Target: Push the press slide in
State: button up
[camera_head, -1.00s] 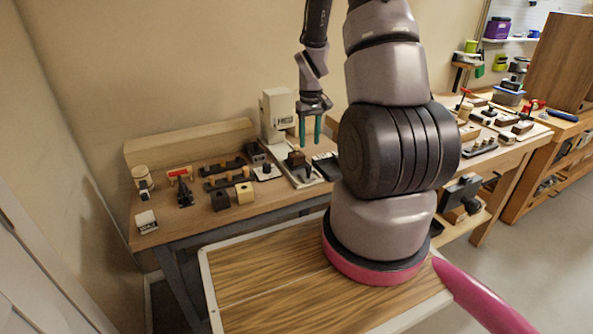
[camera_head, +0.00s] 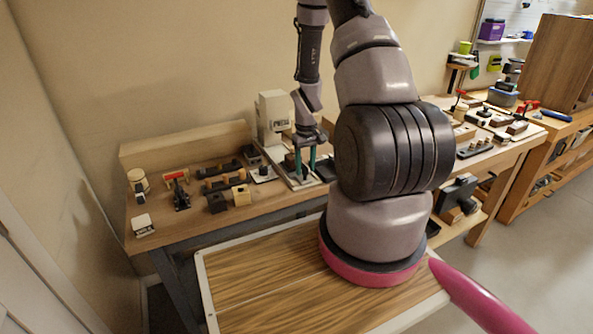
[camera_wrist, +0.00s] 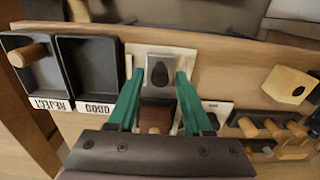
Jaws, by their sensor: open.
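The white press (camera_head: 272,118) stands against the wall at the back of the bench. Its slide, a pale plate, runs out toward the front edge. In the wrist view the slide's grey front plate (camera_wrist: 151,56) carries an upright black knob (camera_wrist: 160,76). A brown block (camera_wrist: 155,114) sits on the slide behind the knob. My gripper (camera_head: 305,172) is open, pointing down over the slide; its green fingertips (camera_wrist: 160,73) lie on either side of the knob in the wrist view, with gaps to both. Contact with the slide cannot be told.
Two black trays, labelled GOOD (camera_wrist: 88,75) and REJECT (camera_wrist: 30,62), lie beside the slide; REJECT holds a wooden peg. On the other side are a wooden block (camera_wrist: 289,86) and a dark rack with pegs (camera_wrist: 265,125). A red-handled clamp (camera_head: 178,190) stands farther left.

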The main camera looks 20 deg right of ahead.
grip_shut()
jog(key=shift+w, duration=1.9)
